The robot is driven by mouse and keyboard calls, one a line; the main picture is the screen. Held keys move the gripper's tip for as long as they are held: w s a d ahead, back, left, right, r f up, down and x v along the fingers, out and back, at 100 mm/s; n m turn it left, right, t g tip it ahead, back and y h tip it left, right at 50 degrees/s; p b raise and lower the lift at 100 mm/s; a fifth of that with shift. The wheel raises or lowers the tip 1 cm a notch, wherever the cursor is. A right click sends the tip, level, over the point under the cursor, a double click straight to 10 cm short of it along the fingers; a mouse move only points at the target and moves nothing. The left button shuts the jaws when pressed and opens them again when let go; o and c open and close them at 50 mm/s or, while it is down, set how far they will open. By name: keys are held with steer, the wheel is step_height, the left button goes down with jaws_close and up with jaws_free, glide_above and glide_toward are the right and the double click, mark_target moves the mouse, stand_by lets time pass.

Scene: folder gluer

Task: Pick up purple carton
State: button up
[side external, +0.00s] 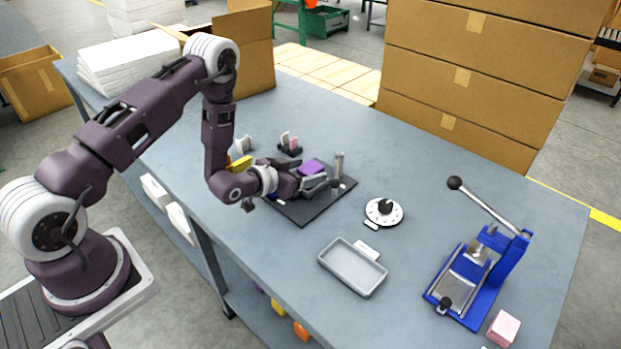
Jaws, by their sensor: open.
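The purple carton (311,167) shows as a small flat purple shape above the dark mat (304,209), near the middle of the table. My gripper (314,182) reaches in low from the left, with its fingers at the near side of the carton. The jaws are open. I cannot tell from this view whether the fingers touch the carton or how much of it they hide.
A metal post (338,165) stands just right of the carton. A dial (384,210), a grey tray (352,267), a blue lever press (480,270) and a pink block (503,328) lie to the right. A yellow block (240,163) is behind my wrist. Bare table (430,165) is at the back right.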

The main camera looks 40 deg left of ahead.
mark_target(318, 168)
steer(key=x, duration=0.5)
jaws_close()
